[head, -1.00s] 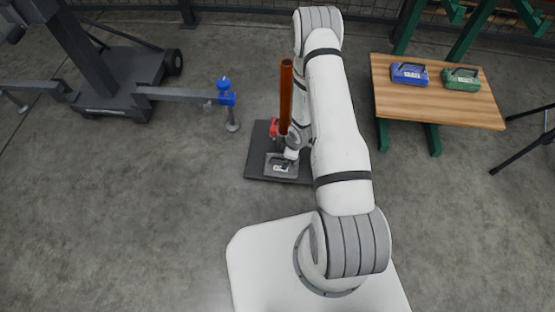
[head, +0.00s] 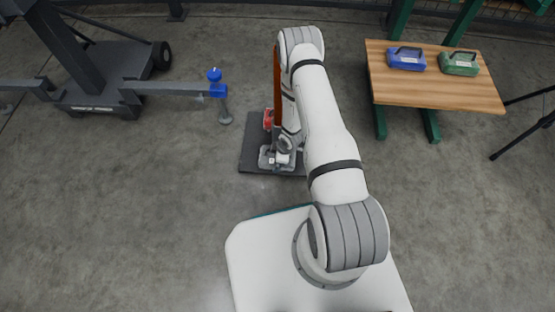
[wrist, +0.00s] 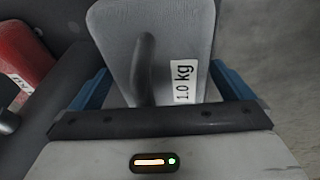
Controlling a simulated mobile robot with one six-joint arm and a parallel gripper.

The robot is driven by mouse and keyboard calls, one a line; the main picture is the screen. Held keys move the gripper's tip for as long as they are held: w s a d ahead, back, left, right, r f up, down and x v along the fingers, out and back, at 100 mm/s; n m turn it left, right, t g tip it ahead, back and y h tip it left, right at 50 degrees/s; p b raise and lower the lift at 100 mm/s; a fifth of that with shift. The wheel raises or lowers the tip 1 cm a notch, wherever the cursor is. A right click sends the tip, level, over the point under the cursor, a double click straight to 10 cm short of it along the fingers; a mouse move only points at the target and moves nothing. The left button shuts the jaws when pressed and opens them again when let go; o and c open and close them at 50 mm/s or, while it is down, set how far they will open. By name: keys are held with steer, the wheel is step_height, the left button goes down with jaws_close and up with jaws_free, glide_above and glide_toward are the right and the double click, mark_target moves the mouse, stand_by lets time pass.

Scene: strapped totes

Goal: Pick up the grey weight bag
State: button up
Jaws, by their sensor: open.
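The grey weight bag (wrist: 190,30) lies below my gripper in the wrist view, with a dark handle (wrist: 143,62) on top and a white "1.0 kg" label. In the head view the grey bag (head: 265,160) lies near the front edge of a dark mat and is partly covered by my wrist. My gripper (wrist: 160,84) is open, its blue fingers one on each side of the bag's near end and handle. Whether the fingers touch the bag cannot be told. In the head view the fingers are mostly hidden.
A red bag (wrist: 25,50) lies close on the left, also on the mat (head: 252,148). An orange post (head: 277,88) stands beside my arm. A wooden table (head: 430,90) at right holds a blue bag (head: 406,60) and a green bag (head: 459,65). Floor at front left is clear.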

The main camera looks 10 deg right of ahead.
steer(key=shift+r, duration=0.1)
steer(key=shift+c, duration=0.3)
steer(key=c, duration=1.3)
